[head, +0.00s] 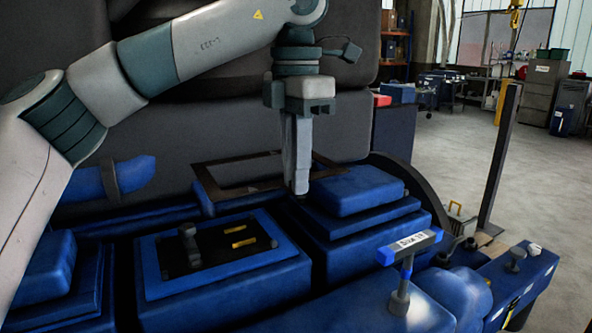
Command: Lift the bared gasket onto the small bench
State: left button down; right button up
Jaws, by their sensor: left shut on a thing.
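The gasket (207,184) is a thin, dark brown rectangular frame with an open middle. It is in the centre of the head view, seemingly above the blue engine (222,297) and near its back. My left gripper (300,190) points straight down at the gasket's right side and is shut on it. The fingers hide part of that side. The frame looks roughly level, but I cannot tell its exact height above the engine. I cannot tell for sure which surface is the small bench. My right gripper is not in view.
A black deck (216,262) on the engine carries an upright grey knob and two yellow pieces. A labelled T-handle (409,247) stands at front right. Raised blue covers (359,190) flank the deck. A dark post (500,160) rises at right. The floor (450,150) behind is open.

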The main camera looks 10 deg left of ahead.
pick_arm(q)
jog(key=shift+r+p, duration=1.25)
jog(key=shift+r, duration=0.3)
jog(key=shift+f, duration=0.1)
